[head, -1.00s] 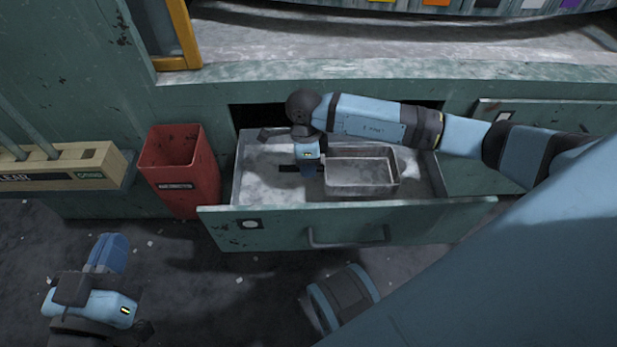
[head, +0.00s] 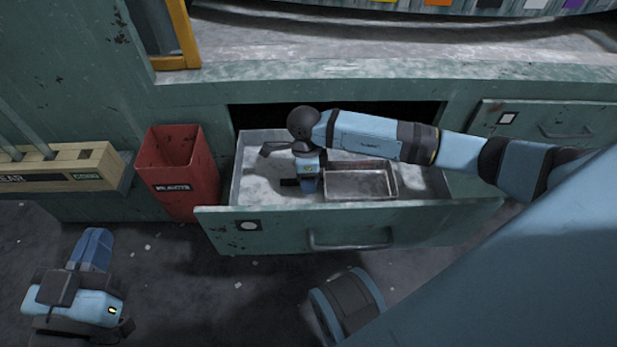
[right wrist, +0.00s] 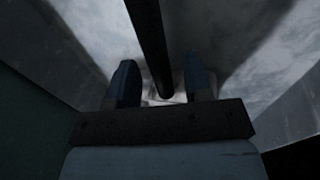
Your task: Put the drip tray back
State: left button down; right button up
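The drip tray (head: 372,194) is a shallow grey metal pan. It sits inside the pulled-out drawer (head: 238,230), right of the drawer's middle, and looks level and low down. My right gripper (head: 308,187) points down into the drawer at the tray's left end. In the right wrist view my right gripper's fingers (right wrist: 163,82) stand apart, with a dark thin bar, probably the tray's wall (right wrist: 152,40), between them and gaps on both sides. My left gripper (head: 96,243) hangs at the lower left, away from the drawer; its finger gap is unclear.
A red bin (head: 180,180) stands just left of the drawer. A cream rack (head: 60,170) is further left. A closed drawer (head: 545,125) is at the right. The worktop (head: 400,65) lies above. The drawer's left part is bare.

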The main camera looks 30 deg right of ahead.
pick_arm(q)
jog(key=s+n+p, duration=0.1)
jog(key=p, duration=0.1)
jog(key=s+d+n+g+p, duration=0.1)
jog(key=n+p, duration=0.1)
jog(key=p, duration=0.1)
jog(key=shift+s+d+r+y, duration=0.15)
jog(key=shift+d+y, duration=0.05)
jog(key=shift+y, duration=0.2)
pick_arm(e)
jog(key=v, duration=1.2)
pick_arm(q)
jog(key=shift+r, duration=0.2)
